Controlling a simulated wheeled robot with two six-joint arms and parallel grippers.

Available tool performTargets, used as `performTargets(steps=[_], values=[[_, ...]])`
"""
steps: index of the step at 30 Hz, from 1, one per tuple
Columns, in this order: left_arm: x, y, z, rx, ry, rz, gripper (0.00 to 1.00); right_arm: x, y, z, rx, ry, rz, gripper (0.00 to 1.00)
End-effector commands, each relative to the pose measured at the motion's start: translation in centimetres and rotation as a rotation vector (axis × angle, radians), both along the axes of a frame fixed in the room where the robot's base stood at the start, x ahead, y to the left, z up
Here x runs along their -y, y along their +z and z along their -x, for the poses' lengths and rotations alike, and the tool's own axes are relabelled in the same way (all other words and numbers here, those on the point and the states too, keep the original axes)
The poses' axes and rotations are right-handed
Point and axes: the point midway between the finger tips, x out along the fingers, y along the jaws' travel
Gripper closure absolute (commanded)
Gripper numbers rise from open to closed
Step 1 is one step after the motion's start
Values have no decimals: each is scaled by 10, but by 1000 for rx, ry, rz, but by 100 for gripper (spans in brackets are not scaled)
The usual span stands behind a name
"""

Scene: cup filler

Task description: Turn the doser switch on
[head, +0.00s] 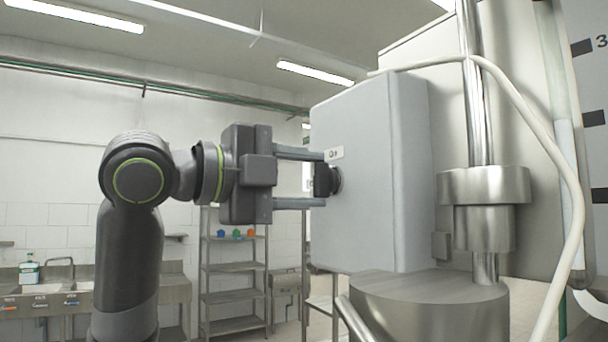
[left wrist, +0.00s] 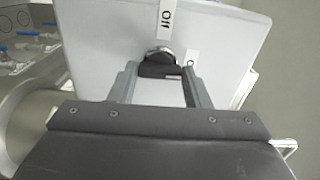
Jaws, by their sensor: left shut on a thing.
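The doser switch is a black rotary knob (head: 333,180) on the side of a light grey box (head: 361,174). The knob also shows in the left wrist view (left wrist: 160,66), with one white label (left wrist: 167,22) above it and a smaller label (left wrist: 191,59) to its right. My left gripper (head: 322,179) reaches in level from the left, with one finger above and one below the knob. It is shut on the knob, and in the left wrist view its fingertips (left wrist: 159,70) flank the knob closely. The knob's exact setting is hard to read. My right gripper is out of view.
A steel post with a collar (head: 484,199) and a cylindrical steel body (head: 430,305) stand right of the box. A white hose (head: 560,165) curves down there. A metal shelf (head: 233,267) and a sink counter (head: 40,300) are farther back.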

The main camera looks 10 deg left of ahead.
Motion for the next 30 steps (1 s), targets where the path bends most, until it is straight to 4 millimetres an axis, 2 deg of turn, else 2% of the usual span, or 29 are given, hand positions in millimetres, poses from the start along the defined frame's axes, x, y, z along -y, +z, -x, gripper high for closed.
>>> performTargets(steps=[19, 20, 24, 30], values=[[0, -1, 0, 36, 0, -38, 79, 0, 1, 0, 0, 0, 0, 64], [0, -1, 0, 36, 0, -38, 54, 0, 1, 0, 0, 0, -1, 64], [0, -1, 0, 35, 0, -37, 36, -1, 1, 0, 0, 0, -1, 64], [0, 0, 0, 35, 0, -36, 35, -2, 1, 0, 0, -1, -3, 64]])
